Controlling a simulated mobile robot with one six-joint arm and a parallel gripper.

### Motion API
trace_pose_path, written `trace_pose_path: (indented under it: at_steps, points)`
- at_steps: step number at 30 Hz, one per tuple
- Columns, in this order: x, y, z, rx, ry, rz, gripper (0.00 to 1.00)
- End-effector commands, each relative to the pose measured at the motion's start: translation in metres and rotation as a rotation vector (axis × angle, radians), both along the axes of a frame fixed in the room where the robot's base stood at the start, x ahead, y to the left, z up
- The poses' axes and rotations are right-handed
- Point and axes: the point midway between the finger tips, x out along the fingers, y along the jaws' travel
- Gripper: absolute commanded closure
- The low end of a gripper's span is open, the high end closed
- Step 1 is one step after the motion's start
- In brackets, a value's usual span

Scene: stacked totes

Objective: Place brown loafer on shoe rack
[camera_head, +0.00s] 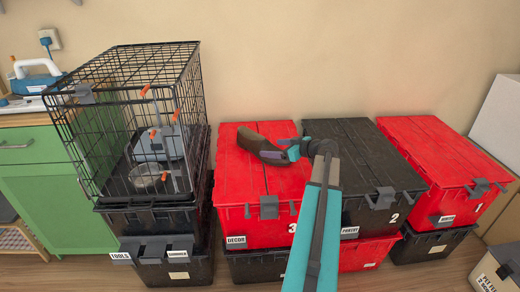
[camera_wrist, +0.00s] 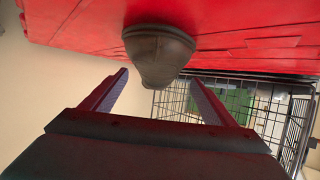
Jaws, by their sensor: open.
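A brown loafer (camera_head: 255,140) lies on top of the red tote marked 3 (camera_head: 228,180), left of my gripper (camera_head: 279,150). In the wrist view the loafer (camera_wrist: 158,52) is seen end-on against the red lid, with one end pointing at me. My gripper (camera_wrist: 158,77) is open, its two fingers on either side of the loafer's near end. I cannot tell whether they touch it. A low slatted wooden piece (camera_head: 14,241) shows at the lower left edge; I cannot tell whether it is the shoe rack.
A black wire cage (camera_head: 185,85) holding bowls stands on dark totes at left, rising above the red tote. A black tote marked 2 (camera_head: 365,160) and a red tote marked 1 (camera_head: 430,150) stand at right. A green cabinet (camera_head: 40,185) is at far left.

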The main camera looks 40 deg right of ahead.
Motion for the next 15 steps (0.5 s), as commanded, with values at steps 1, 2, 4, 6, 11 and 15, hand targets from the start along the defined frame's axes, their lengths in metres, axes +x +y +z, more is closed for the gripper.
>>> trace_pose_path:
  at_steps: [1,2,4,6,11,15]
  points:
    - [0.0038,-0.0001,-0.0016,0.0,0.0,0.0,0.2]
    - [0.005,0.0001,-0.002,0.0,0.0,0.0,0.2]
    - [0.0067,0.0005,-0.0024,0.0,0.0,0.0,0.2]
    - [0.007,0.0007,-0.0025,0.0,0.0,0.0,0.2]
    - [0.0068,0.001,-0.0024,0.0,0.0,0.0,0.2]
    - [0.0091,0.0009,-0.003,-0.001,0.0,0.001,0.2]
